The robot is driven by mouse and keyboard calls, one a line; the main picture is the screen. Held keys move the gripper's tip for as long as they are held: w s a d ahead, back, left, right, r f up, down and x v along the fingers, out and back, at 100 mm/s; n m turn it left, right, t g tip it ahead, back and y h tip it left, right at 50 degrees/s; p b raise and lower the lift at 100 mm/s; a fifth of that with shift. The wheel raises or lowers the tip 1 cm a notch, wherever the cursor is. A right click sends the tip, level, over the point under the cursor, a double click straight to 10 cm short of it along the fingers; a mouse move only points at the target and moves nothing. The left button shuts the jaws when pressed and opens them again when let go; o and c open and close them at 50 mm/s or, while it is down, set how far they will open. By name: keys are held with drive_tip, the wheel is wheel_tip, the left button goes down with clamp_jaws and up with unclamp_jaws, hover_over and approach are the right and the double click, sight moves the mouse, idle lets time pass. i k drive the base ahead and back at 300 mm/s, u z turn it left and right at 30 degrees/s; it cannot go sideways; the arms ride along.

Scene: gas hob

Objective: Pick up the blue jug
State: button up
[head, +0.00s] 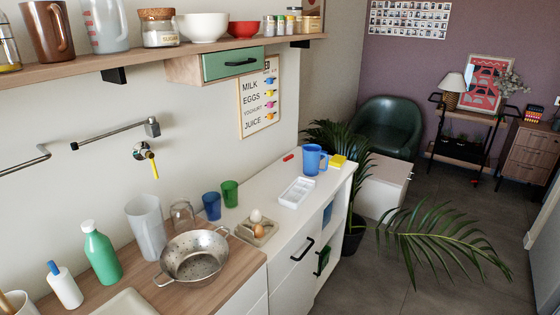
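The blue jug (312,160) stands upright near the far end of the white counter (268,195). Its handle is on its right side, towards a small yellow block (337,162). My gripper is not in view, and nothing is seen touching the jug.
A white tray (297,192) lies in front of the jug, and a small red item (288,157) lies to its left. Blue (211,206) and green (230,193) cups, an egg holder (256,230) and a metal colander (194,257) stand nearer. A wall shelf (140,67) holds kitchenware above. A palm (430,240) spreads over the floor at right.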

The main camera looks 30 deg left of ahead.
sight(312, 153)
drive_tip(key=z, duration=0.25)
drive_tip(key=k, duration=0.15)
drive_tip(key=u, duration=1.4)
drive_tip(key=k, duration=0.95)
drive_tip(key=z, duration=0.15)
drive_tip(key=i, duration=0.95)
drive_tip(key=u, duration=0.05)
